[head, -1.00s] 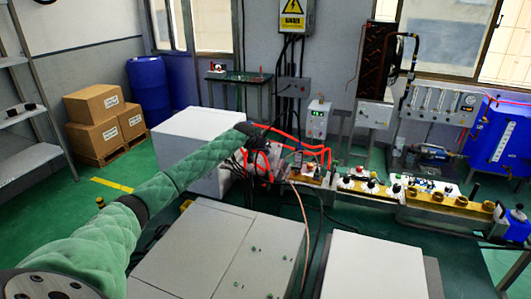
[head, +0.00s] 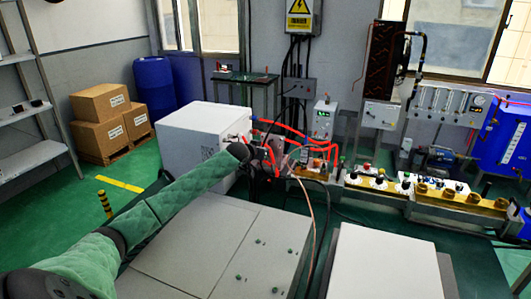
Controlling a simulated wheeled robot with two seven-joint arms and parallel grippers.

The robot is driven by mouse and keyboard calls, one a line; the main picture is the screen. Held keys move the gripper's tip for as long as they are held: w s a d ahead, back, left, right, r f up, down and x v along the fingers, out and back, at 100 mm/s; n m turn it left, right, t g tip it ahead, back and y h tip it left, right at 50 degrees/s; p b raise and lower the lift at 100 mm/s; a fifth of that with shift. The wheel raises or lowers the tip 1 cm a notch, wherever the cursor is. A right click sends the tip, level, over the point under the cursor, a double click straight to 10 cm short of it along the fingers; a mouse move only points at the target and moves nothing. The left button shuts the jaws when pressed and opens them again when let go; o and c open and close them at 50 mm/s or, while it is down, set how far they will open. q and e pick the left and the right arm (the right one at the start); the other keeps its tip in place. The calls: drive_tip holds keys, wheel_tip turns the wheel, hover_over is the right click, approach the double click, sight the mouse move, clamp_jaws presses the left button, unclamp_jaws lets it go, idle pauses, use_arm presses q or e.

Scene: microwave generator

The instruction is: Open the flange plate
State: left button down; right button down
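My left arm, in a green padded sleeve, reaches from the lower left to the middle of the head view. My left gripper (head: 266,160) is dark and small, at the bench between the white box and the red-hosed equipment. Its fingers blend into dark parts behind them, so I cannot tell whether they are open or hold anything. I cannot make out the flange plate for certain; a small grey metal part (head: 279,147) stands right beside the gripper. My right gripper is not in view.
A white box (head: 195,140) stands left of the gripper. Red hoses (head: 318,146) and a grey control box (head: 323,120) are to its right. Grey cabinets (head: 225,250) and a white-topped one (head: 385,262) fill the foreground. A row of brass-coloured fittings (head: 447,194) runs right.

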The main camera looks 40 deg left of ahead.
use_arm(q)
drive_tip(key=shift+f, duration=0.15)
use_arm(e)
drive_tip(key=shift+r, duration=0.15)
use_arm(q)
drive_tip(key=c, duration=1.5)
unclamp_jaws()
drive_tip(key=shift+s, duration=0.1)
drive_tip(key=shift+s, duration=0.1)
